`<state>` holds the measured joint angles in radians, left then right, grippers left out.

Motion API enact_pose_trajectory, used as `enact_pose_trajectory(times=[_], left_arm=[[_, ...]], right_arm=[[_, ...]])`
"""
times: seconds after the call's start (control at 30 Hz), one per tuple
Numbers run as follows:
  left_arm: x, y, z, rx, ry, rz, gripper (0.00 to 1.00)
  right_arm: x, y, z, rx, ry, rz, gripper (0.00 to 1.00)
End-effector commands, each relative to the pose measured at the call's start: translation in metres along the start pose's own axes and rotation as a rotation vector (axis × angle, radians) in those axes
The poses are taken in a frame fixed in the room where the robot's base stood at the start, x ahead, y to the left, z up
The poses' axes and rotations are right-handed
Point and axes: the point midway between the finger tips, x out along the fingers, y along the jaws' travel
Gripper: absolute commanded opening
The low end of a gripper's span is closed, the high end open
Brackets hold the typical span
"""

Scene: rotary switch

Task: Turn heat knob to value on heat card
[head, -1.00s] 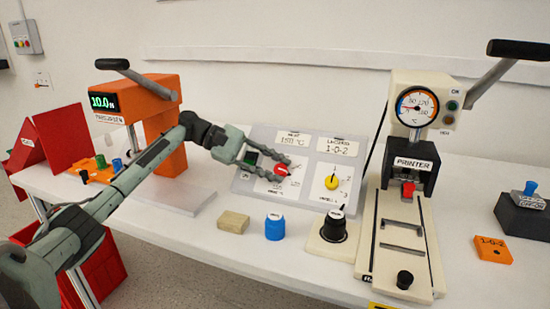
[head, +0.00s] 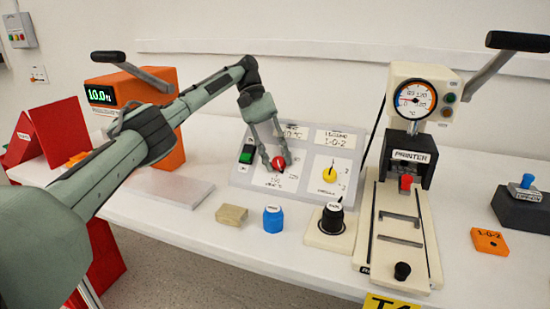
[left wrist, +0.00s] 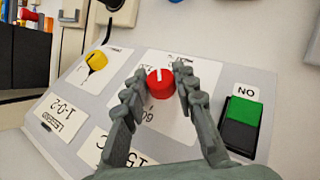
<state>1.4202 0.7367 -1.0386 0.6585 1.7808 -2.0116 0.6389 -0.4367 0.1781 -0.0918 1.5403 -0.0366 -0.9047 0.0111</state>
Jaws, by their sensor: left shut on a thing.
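The red heat knob (head: 279,162) is on the grey control panel (head: 239,178). My left gripper (head: 276,165) reaches down from above and is shut on this knob, one finger on each side. In the left wrist view the knob (left wrist: 160,84) sits between the fingertips and its white pointer line shows. The heat card (head: 294,131) at the panel's top is partly hidden by my gripper; "°C" is readable, the full number is not clear. The dial numbers around the knob are partly covered by the fingers. My right gripper is not in view.
A yellow knob (head: 329,174) is right of the red one, under a card reading 1-0-2 (head: 341,140). A green switch (head: 247,154) is on the left. A blue cap (head: 273,219), a wooden block (head: 232,215) and a black knob (head: 333,220) stand in front. The printer press (head: 411,172) is right.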

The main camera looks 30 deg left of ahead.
Motion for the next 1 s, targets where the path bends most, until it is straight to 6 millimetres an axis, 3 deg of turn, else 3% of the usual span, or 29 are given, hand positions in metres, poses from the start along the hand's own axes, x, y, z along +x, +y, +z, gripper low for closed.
enact_pose_trajectory(times=[0.6,1.0], left_arm=[[0.0033,0.0072,0.0010,0.173,-0.002,-0.405,0.00],[0.0044,0.0072,0.0010,0.225,-0.005,-0.530,0.00]], right_arm=[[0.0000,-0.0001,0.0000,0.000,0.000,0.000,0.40],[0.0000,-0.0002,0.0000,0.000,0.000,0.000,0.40]])
